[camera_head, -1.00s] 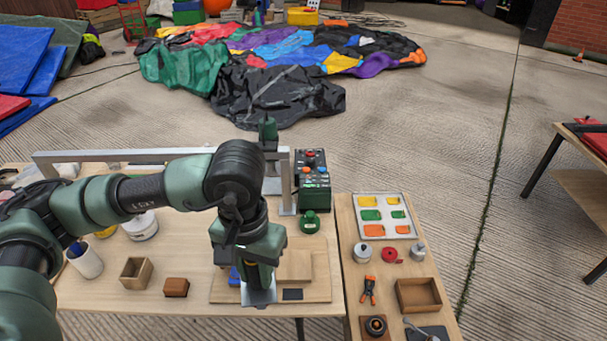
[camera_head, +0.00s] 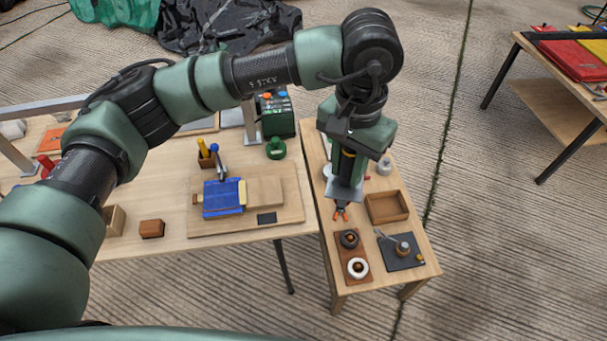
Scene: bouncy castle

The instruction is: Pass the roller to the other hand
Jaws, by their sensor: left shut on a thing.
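My left gripper (camera_head: 347,182) hangs pointing down over the back part of the narrow right-hand table. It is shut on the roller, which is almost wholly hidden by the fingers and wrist. A yellow and black strip shows between the gripper's sides, but I cannot tell whether it belongs to the roller. My right gripper is not in view.
The narrow table (camera_head: 412,279) holds an orange-handled clamp (camera_head: 341,210), a wooden tray (camera_head: 387,207) and a black pad (camera_head: 404,258) with a metal tool. Folded blue fabric (camera_head: 222,199) lies on a board on the left-hand table.

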